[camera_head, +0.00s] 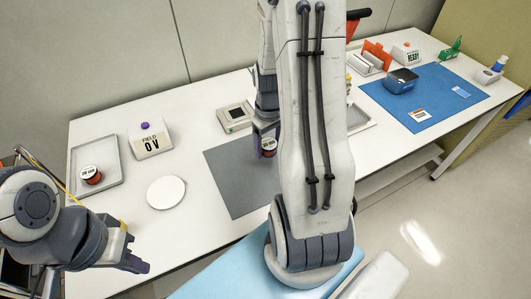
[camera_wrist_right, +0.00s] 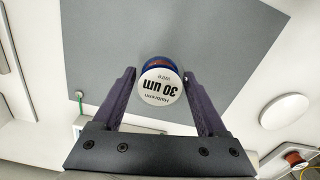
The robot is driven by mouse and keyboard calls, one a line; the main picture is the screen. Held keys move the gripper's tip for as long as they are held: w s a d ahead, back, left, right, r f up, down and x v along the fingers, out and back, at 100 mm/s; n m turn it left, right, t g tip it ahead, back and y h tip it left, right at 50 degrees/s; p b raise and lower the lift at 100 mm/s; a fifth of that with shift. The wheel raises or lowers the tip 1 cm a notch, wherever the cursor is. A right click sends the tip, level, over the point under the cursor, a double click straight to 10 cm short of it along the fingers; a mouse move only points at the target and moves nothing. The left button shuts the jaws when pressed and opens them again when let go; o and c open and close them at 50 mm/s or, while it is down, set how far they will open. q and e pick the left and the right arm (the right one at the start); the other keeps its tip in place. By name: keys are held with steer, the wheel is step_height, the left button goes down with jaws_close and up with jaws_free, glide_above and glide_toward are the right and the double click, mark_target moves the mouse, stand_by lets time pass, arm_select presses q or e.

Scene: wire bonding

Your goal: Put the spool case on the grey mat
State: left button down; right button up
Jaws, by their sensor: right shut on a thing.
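The mat also shows in the head view (camera_head: 228,180), partly hidden by my right arm. I cannot tell whether the case touches the mat. My left gripper (camera_head: 135,252) is off the table's front left edge, with its jaw opening unclear.
A grey tray (camera_head: 78,158) holds a similar red spool (camera_head: 91,175). A "0 V" box (camera_head: 151,142), a white disc (camera_head: 166,192) and a small scale-like device (camera_head: 235,118) stand near the mat. A blue mat (camera_head: 425,118) with several items lies at right.

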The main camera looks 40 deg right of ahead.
mark_target(266, 154)
steer(key=shift+w+a+f, duration=0.15)
steer(key=shift+w+f, duration=0.05)
steer(key=shift+w, duration=0.15)
steer(key=shift+f, duration=0.3)
step_height(266, 154, down, 4)
steer(key=shift+r, duration=0.25)
steer(key=shift+f, duration=0.1)
steer(key=shift+f, duration=0.15)
steer(key=o, duration=1.4)
steer(key=shift+o, duration=0.2)
steer(key=shift+r, duration=0.2)
